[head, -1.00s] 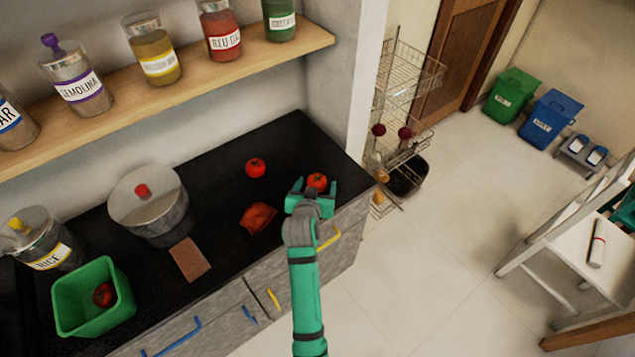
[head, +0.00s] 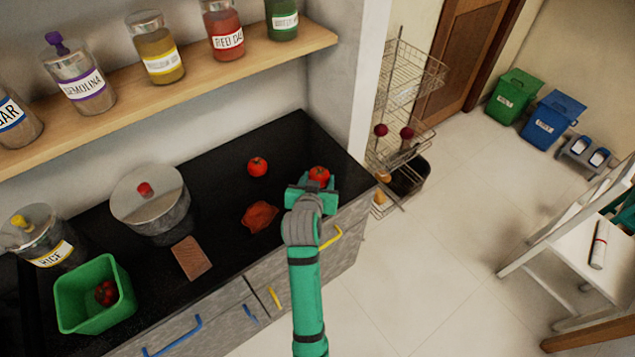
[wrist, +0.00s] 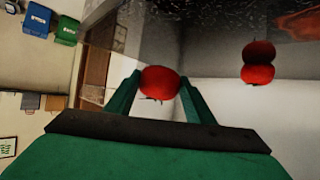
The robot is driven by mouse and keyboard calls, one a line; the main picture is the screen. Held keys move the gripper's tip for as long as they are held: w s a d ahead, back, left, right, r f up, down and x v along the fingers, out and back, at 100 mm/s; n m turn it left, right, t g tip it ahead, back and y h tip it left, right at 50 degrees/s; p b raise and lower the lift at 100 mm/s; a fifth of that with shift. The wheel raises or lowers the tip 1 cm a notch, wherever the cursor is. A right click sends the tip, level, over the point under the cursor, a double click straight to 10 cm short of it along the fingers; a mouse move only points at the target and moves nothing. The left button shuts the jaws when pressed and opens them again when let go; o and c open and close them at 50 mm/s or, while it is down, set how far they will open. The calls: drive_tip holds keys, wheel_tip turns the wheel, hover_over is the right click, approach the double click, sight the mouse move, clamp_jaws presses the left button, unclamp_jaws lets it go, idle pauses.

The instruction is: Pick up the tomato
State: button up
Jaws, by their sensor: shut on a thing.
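A red tomato (head: 319,174) is at the right end of the black counter (head: 222,165). My gripper (head: 314,184) is at this tomato, with its green fingers shut on it. In the wrist view the held tomato (wrist: 158,82) sits between the two fingertips, one on each side. I cannot tell for sure whether it is clear of the counter. A second tomato (head: 257,166) stands on the counter to the left, and it also shows in the wrist view (wrist: 258,74). A third tomato (head: 106,292) lies in the green bin (head: 75,322).
A lidded pot (head: 150,205), a brown block (head: 191,258) and a crumpled orange-red item (head: 259,217) are on the counter. A shelf (head: 200,75) with several jars runs above. A wire rack (head: 410,85) stands beyond the counter's right end. Open floor (head: 425,255) lies right.

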sight(323, 173)
drive_tip(key=s+r, duration=0.3)
drive_tip(key=r, duration=0.1)
drive_tip(key=shift+s+d+r, duration=0.1)
drive_tip(key=shift+s+d, duration=0.1)
drive_tip(key=shift+d, duration=0.05)
drive_tip(key=d+f+v, duration=0.1)
drive_tip(key=v, duration=0.8)
drive_tip(key=shift+s+d, duration=0.35)
drive_tip(key=shift+d, duration=0.25)
